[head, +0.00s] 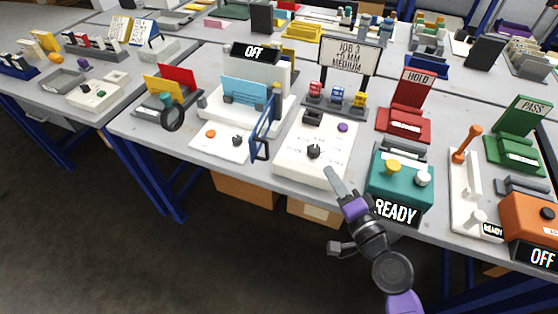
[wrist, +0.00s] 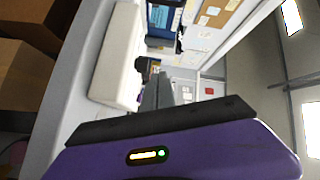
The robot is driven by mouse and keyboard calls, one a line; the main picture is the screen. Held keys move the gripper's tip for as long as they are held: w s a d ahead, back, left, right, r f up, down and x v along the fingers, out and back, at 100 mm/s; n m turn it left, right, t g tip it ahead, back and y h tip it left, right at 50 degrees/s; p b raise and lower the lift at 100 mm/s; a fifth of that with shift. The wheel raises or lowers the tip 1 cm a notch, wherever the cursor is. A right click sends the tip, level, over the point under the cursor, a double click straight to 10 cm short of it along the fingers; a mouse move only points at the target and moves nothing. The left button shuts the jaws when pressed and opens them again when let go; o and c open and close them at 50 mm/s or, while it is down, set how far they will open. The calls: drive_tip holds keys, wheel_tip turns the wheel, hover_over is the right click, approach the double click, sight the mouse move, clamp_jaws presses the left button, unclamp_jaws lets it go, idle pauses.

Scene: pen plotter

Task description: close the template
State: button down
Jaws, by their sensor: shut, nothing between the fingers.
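A blue frame (head: 264,128), which looks like the template, stands raised and nearly upright at the left edge of a white flat-topped unit (head: 290,162). The unit has a black knob (head: 313,151) and a purple button (head: 342,127) on top. My gripper (head: 330,174) is shut and empty just off the unit's front right corner, apart from the frame. In the wrist view my gripper's grey fingers (wrist: 163,90) point past the white unit (wrist: 118,60). A blue panel shows at the top there; I cannot tell whether it is the frame.
A teal box with a yellow knob (head: 392,168) and a READY sign (head: 396,213) stands right of my gripper. The white plotter (head: 221,112) with a light-blue sheet is left of the frame. A JOB 3 sign (head: 347,55) stands behind. The floor in front of the table is clear.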

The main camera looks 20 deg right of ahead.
drive_tip(key=w+a+m+y, duration=0.1)
drive_tip(key=w+a+f+m+y, duration=0.1)
drive_tip(key=shift+a+f, duration=0.1)
drive_tip(key=shift+a, duration=0.25)
drive_tip(key=shift+y, duration=0.6)
drive_tip(key=w, duration=0.3)
drive_tip(key=w+a+p, duration=0.1)
drive_tip(key=w, duration=0.2)
drive_tip(key=w+a+p, duration=0.1)
drive_tip(key=w, duration=0.2)
drive_tip(key=shift+w, duration=0.1)
drive_tip(key=a, duration=0.1)
drive_tip(key=a+p, duration=0.1)
drive_tip(key=a, duration=0.1)
drive_tip(key=shift+w, duration=0.4)
drive_tip(key=shift+w+a, duration=0.1)
drive_tip(key=shift+a, duration=0.4)
drive_tip(key=shift+a, duration=0.15)
